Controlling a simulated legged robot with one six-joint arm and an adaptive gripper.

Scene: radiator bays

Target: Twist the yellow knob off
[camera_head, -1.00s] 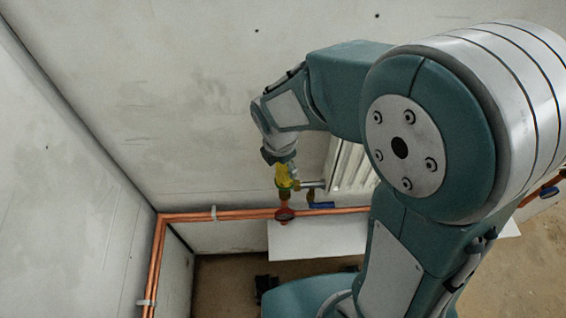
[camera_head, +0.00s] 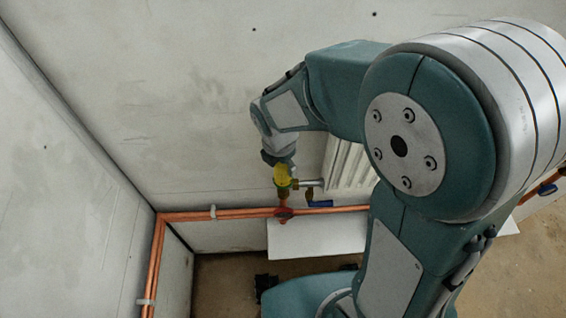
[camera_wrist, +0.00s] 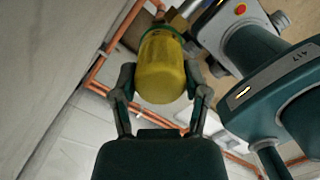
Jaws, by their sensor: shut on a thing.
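The yellow knob (camera_head: 282,175) sits on top of a valve on the copper pipe, beside the radiator. In the wrist view the knob (camera_wrist: 161,68) is large and stands between the two fingers, with a green ring at its far end. My gripper (camera_wrist: 160,92) is shut on the knob, one finger on each side. In the head view my gripper (camera_head: 284,165) comes down onto the knob from above, and its fingers are small and hard to make out there.
The white radiator (camera_head: 349,165) is just right of the valve. A blue-handled valve (camera_head: 321,204) and a red round handle (camera_head: 284,213) are close below. Copper pipes (camera_head: 185,217) run along the wall. A white panel (camera_head: 315,240) lies below.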

